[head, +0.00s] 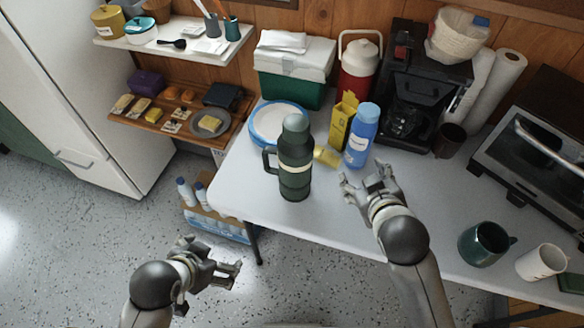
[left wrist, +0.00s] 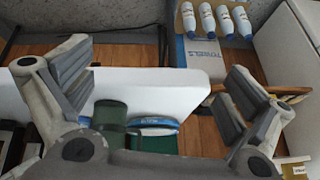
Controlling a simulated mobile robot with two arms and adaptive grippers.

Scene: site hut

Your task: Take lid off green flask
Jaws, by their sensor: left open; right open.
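The dark green flask (head: 295,178) stands upright near the front edge of the white table, its handle to the left. Its grey-green lid (head: 296,123) sits on top. The flask also shows in the left wrist view (left wrist: 110,115), small and beyond the fingers. My left gripper (head: 233,274) is open and empty, below and left of the flask, in front of the table and apart from it. Its two padded fingers stand wide apart in the left wrist view (left wrist: 158,88). My right gripper (head: 366,182) is open and empty, to the right of the flask and not touching it.
Behind the flask are a blue-rimmed plate (head: 277,122), a yellow box (head: 342,120), a blue-and-white bottle (head: 362,135) and a red jug (head: 358,68). A coffee maker (head: 414,85) and mugs (head: 485,242) stand right. The table's front left is clear.

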